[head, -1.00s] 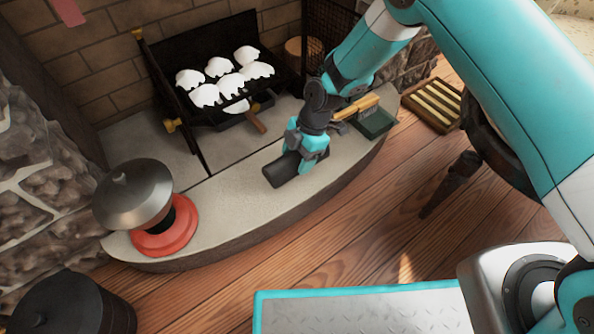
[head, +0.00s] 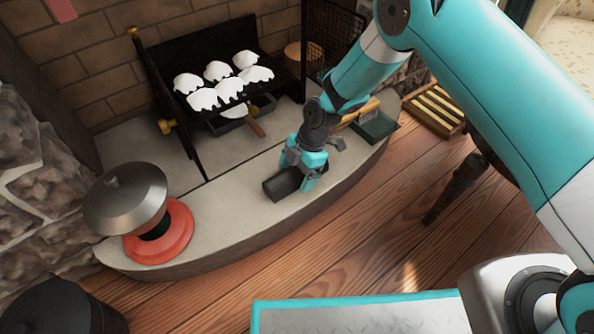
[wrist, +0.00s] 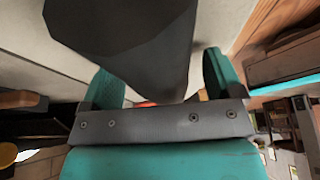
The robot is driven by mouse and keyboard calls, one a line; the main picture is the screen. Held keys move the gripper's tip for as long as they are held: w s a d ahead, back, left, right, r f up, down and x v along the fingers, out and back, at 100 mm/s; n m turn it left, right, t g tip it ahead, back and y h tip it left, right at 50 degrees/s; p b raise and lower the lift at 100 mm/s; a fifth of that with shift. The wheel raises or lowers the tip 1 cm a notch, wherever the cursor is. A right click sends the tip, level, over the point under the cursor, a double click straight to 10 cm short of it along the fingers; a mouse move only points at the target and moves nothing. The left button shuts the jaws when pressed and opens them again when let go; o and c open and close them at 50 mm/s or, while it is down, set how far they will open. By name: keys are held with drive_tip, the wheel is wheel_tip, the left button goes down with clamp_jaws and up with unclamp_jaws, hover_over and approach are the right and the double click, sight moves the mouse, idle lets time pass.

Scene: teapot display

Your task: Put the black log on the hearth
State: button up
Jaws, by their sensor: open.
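The black log (head: 281,185) lies on the pale stone hearth (head: 225,220), near its curved front edge. My gripper (head: 302,180) is open at the log's right end, with its teal fingers on either side of it. In the wrist view the dark log (wrist: 130,35) fills the upper middle, between and beyond the two teal fingers (wrist: 160,80). The log's right end is partly hidden by my gripper in the head view. Whether a finger touches the log I cannot tell.
A red-based stand with a grey metal lid (head: 127,200) is on the hearth's left end. A black grate (head: 225,90) with several white pieces stands behind. A dark green box (head: 375,127) and a brush lie right of my gripper. The hearth's middle is clear.

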drive_tip(key=p+v, duration=0.8)
drive_tip(key=v, duration=0.4)
drive_tip(key=shift+d+r, duration=0.1)
drive_tip(key=shift+r, duration=0.05)
drive_tip(key=s+d+r+m+t, duration=0.1)
drive_tip(key=s+d+r+m, duration=0.2)
drive_tip(key=r, duration=0.8)
drive_tip(key=s+r+m, duration=0.4)
drive_tip(key=r+m, duration=0.1)
drive_tip(key=r, duration=0.6)
drive_tip(key=s+d+r+m, duration=0.3)
drive_tip(key=s+r+m, duration=0.2)
drive_tip(key=s, duration=0.4)
drive_tip(key=s+d+r+m+t, duration=0.1)
drive_tip(key=s+d+r+m, duration=0.2)
drive_tip(key=s, duration=0.5)
wheel_tip(320, 180, up, 3)
drive_tip(key=shift+s+d+f+m+y, duration=0.3)
drive_tip(key=shift+s+m, duration=0.1)
drive_tip(key=shift+m, duration=0.5)
drive_tip(key=shift+r, duration=0.15)
